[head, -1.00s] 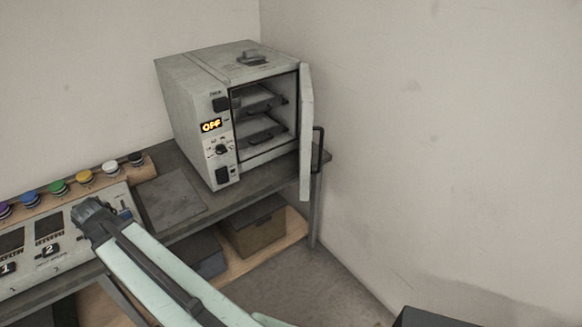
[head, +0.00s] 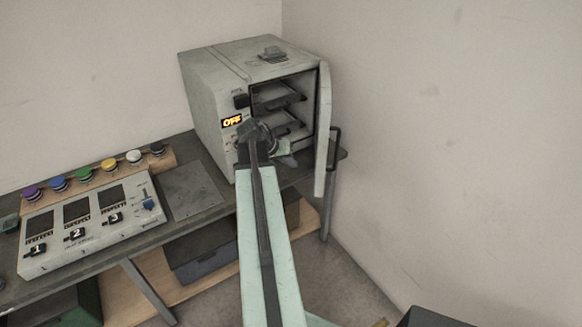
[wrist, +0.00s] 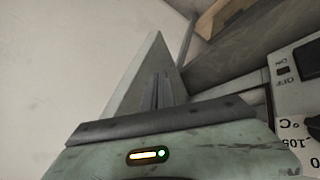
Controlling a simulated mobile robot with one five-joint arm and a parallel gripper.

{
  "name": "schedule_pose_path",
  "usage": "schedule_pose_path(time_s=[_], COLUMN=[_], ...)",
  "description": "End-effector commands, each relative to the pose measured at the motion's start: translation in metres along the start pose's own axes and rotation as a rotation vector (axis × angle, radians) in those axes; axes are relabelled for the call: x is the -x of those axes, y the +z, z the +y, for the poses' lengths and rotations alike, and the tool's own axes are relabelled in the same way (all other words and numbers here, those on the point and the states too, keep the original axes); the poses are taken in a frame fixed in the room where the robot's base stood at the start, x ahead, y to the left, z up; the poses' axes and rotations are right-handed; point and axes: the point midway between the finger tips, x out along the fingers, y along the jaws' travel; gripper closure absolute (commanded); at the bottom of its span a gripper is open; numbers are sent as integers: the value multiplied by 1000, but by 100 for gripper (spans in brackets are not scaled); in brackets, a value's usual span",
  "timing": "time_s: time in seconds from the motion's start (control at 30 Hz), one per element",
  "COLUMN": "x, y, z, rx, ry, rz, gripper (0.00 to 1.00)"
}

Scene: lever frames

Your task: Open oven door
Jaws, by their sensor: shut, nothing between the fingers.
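The oven (head: 215,95) is a pale grey box at the table's far end, its display reading OFF. Its door (head: 324,130) stands swung out at the right, seen nearly edge-on, and the shelves inside show. The door's dark handle (head: 335,150) is on the outer right side. My gripper (head: 258,132) is shut and empty, in front of the oven's lower front, left of the door. It hides part of the control panel and opening. In the wrist view, the shut fingers (wrist: 160,90) point toward a pale panel, apparently the door (wrist: 135,75); I cannot tell whether they touch.
A control box (head: 90,225) with numbered switches and a row of coloured buttons (head: 110,165) stand left on the table. A flat grey plate (head: 190,190) lies before the oven. A bin (head: 205,265) sits on the lower shelf. The wall is close right of the door.

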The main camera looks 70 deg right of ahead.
Motion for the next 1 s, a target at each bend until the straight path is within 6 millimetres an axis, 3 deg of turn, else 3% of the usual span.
schedule_pose_path(time_s=[0.03,0.27,0.33,0.5,1.0], x=[-21,-69,-66,-74,-76], y=[4,3,1,1,2], z=[-4,-5,12,30,33], rx=[-1,1,-2,0,9], ry=[1,-1,-1,-1,-5], rz=[0,-1,-1,-1,4], gripper=[100,100,100,100,100])
